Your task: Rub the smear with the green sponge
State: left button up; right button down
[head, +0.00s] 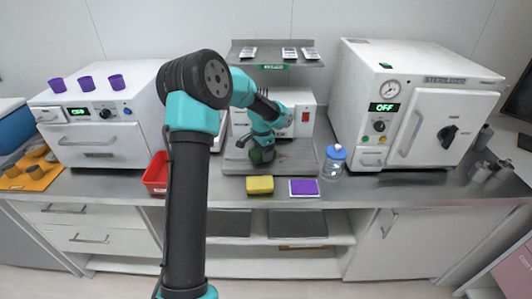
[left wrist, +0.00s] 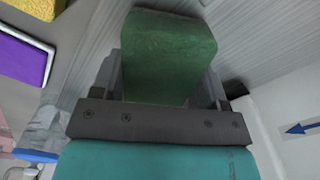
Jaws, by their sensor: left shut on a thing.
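My left gripper (head: 261,150) is at the back of the counter, over a grey board (head: 298,165), with its fingers pointing down. It is shut on the green sponge (head: 262,157), which looks dark in the head view. In the left wrist view the green sponge (left wrist: 168,55) sits between the two fingers and fills much of the upper middle. I cannot tell whether the sponge touches the board. I cannot make out the smear; the sponge and gripper may hide it. My right gripper is not in view.
A yellow sponge (head: 260,185) and a purple pad (head: 303,187) lie at the counter's front edge. A blue-lidded jar (head: 333,163) stands right of the board, a red bin (head: 156,173) left. A white device (head: 302,113) and a shelf (head: 275,54) are behind; the steriliser (head: 412,105) stands right.

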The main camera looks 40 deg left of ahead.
pick_arm(q)
jog(key=shift+d+r, duration=0.1)
jog(key=shift+r, duration=3.75)
jog(key=shift+w, duration=0.1)
